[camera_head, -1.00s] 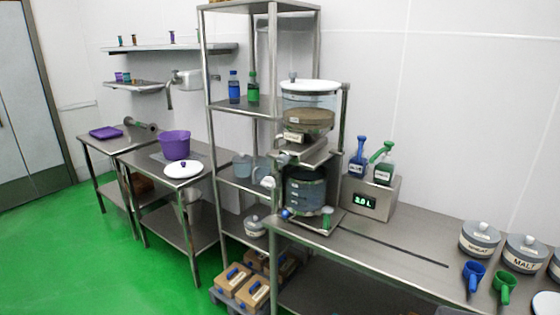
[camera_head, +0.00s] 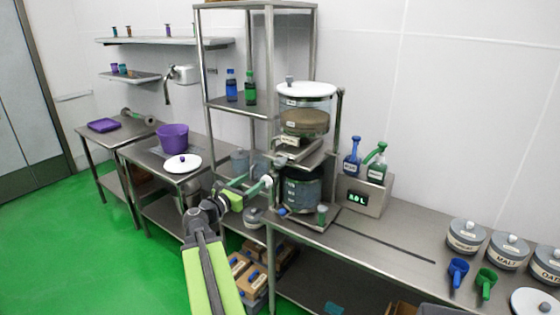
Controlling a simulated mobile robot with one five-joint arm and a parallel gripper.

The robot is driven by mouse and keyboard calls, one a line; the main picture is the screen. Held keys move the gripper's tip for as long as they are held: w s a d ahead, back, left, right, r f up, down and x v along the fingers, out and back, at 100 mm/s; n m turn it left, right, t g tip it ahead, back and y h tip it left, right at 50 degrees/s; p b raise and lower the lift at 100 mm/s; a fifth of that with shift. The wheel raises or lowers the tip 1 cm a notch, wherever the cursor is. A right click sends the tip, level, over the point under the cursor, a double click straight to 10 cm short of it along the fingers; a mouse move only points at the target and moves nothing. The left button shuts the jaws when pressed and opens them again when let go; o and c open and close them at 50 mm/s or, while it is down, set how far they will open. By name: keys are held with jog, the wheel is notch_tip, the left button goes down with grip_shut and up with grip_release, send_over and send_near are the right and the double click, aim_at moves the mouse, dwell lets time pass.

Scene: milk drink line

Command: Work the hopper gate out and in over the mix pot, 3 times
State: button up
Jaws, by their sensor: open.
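The hopper (camera_head: 305,120) is a clear drum with a white lid and brown grain inside, on a steel stand. Below it is a steel slide, which looks like the hopper gate (camera_head: 306,158); how far it is out is hard to tell. The mix pot (camera_head: 302,192), dark and glassy, stands directly under it on the bench. My gripper (camera_head: 254,186) is open, left of the mix pot and a little below the gate. Its fingers point right, close to a small white round part (camera_head: 267,181). I cannot tell whether they touch it. Nothing is visibly held.
A steel rack (camera_head: 237,107) with blue and green bottles stands behind. Labelled canisters (camera_head: 466,236) and scoops are at the bench's right. A purple bucket (camera_head: 173,138) is on the left table.

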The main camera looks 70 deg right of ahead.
aim_at(279, 163)
jog(key=x, duration=1.7)
jog(key=shift+d, duration=0.15)
grip_shut()
